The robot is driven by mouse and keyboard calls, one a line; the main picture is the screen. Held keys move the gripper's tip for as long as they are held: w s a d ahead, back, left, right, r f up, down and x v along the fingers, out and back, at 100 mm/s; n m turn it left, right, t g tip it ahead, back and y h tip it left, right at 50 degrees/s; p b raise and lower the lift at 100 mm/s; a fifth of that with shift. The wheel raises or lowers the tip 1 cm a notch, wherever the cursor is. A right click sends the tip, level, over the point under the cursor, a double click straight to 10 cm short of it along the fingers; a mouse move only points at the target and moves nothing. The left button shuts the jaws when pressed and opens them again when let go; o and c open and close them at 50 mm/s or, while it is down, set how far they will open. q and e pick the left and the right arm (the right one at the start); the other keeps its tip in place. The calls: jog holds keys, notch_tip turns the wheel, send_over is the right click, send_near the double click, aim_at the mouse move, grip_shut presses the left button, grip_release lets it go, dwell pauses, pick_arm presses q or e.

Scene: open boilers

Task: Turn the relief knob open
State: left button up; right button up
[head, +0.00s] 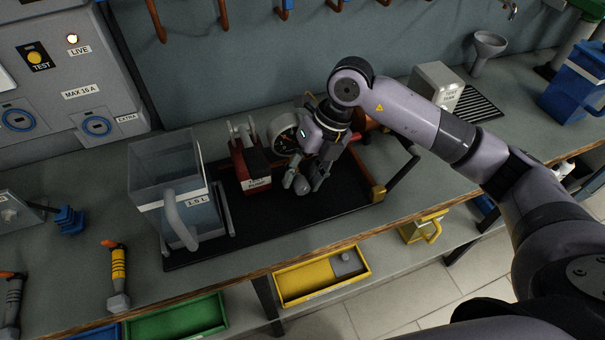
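My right gripper (304,182) comes in from the right and points down over the black mat (340,196), in front of a round dial gauge (281,134). Part of an orange-copper boiler body (366,121) shows behind the gripper and wrist, mostly covered by my arm. I cannot make out the relief knob; the gripper hides that area. My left gripper is not in view.
A grey box (437,84) and a blue container (572,92) stand back right.

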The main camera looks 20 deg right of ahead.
jog(key=shift+o, duration=0.4)
jog(key=v, duration=1.2)
jog(key=shift+o, duration=0.2)
